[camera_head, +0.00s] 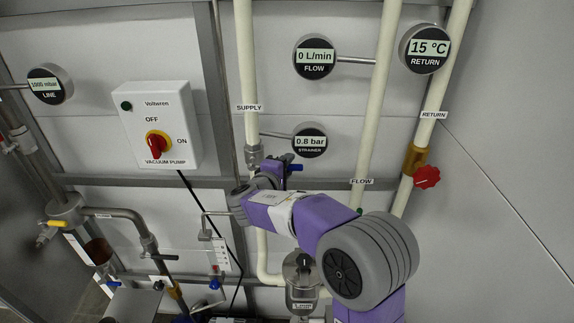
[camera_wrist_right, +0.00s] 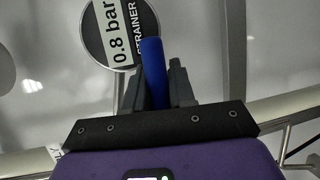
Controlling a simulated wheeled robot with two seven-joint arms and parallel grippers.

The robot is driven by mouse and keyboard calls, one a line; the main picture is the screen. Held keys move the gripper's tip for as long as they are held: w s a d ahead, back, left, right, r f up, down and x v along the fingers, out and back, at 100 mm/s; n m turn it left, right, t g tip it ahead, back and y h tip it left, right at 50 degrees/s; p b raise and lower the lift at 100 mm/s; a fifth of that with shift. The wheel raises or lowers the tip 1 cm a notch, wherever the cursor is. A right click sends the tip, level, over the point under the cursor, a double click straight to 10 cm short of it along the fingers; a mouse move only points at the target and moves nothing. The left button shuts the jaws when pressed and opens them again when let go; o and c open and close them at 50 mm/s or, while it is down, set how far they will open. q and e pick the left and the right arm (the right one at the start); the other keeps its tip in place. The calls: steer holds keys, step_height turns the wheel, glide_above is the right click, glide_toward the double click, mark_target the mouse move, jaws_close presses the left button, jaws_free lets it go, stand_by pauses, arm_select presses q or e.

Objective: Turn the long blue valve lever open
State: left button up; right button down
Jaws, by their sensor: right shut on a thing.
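The blue valve lever (camera_head: 294,167) sticks out to the right below the strainer gauge, near the supply pipe. In the right wrist view the lever (camera_wrist_right: 153,70) shows as a long blue bar between the dark fingers. My right gripper (camera_head: 278,170) reaches up to it, and in the wrist view the gripper (camera_wrist_right: 157,88) is shut on the lever. The lever's pivot and valve body are mostly hidden behind my gripper and wrist. My left gripper is not in view.
The strainer gauge (camera_head: 310,140) reads 0.8 bar and sits just above the lever. The flow gauge (camera_head: 314,57) reads 0 L/min. The supply pipe (camera_head: 246,70) runs close on the left, the flow pipe (camera_head: 376,100) on the right. A red valve handle (camera_head: 427,177) is further right.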

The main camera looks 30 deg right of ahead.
steer(key=shift+w+a+f+m+y+b, duration=0.2)
steer(key=shift+f+m+y+b, duration=0.55)
steer(key=shift+b, duration=1.55)
steer(key=shift+w+a+f+m+y+b, duration=0.1)
steer(key=shift+a+f+m+y+b, duration=0.3)
steer(key=shift+f+m+b, duration=1.25)
steer(key=shift+w+a+f+m+y+b, duration=0.1)
steer(key=shift+w+a+f+y+b, duration=0.4)
steer(key=shift+b, duration=2.4)
steer(key=shift+s+d+r, duration=0.15)
steer(key=shift+s+d, duration=0.15)
steer(key=shift+s, duration=0.05)
steer(key=c, duration=1)
jaws_free()
steer(key=shift+c, duration=0.2)
steer(key=v, duration=0.7)
steer(key=shift+s, duration=0.25)
steer(key=shift+a+r, duration=0.1)
steer(key=shift+a, duration=0.05)
steer(key=shift+c, duration=0.3)
